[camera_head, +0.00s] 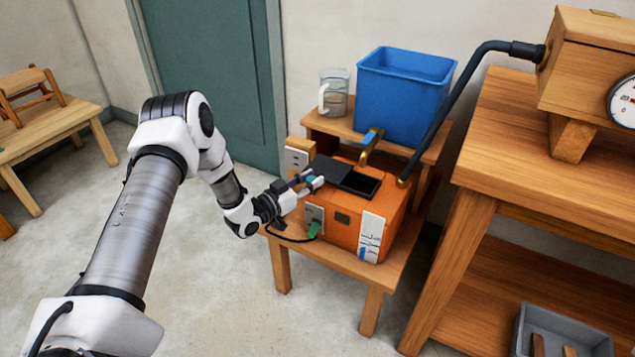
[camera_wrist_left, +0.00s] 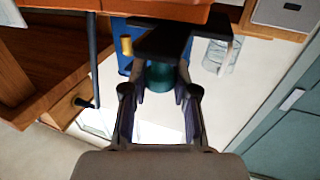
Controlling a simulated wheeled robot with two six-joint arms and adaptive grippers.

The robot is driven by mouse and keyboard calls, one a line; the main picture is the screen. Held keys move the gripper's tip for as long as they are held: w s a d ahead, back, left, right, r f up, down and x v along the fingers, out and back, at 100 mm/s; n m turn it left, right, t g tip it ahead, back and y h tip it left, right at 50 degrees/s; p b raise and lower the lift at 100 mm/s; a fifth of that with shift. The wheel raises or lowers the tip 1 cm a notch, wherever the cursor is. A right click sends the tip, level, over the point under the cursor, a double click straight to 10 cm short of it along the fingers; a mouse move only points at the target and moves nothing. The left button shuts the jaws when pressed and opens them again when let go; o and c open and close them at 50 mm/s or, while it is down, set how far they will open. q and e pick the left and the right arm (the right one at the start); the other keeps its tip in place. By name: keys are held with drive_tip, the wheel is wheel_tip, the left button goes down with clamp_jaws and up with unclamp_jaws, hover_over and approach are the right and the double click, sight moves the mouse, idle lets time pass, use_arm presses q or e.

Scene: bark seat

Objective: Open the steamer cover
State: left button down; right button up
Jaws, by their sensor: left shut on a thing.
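The steamer (camera_head: 335,222) is an orange box on a low wooden table. Its flat black cover (camera_head: 331,167) lies across the top left, offset from a dark rectangular opening (camera_head: 361,183) that shows beside it. My left gripper (camera_head: 314,182) is at the cover's left front edge, shut on its teal knob. In the left wrist view, the teal knob (camera_wrist_left: 160,75) sits between the fingertips (camera_wrist_left: 160,92) under the black cover (camera_wrist_left: 160,40). The fingers partly hide the knob in the head view. My right gripper is not in view.
A black pipe (camera_head: 435,120) runs from the steamer's right rear to a wooden box (camera_head: 590,60) with a gauge. A blue bin (camera_head: 402,95) and a glass jug (camera_head: 335,95) stand behind on a shelf (camera_head: 340,126). Open floor lies left.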

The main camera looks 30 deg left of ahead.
use_arm(q)
drive_tip(key=c, duration=0.9)
unclamp_jaws()
drive_tip(key=shift+o, duration=0.2)
drive_tip(key=v, duration=1.2)
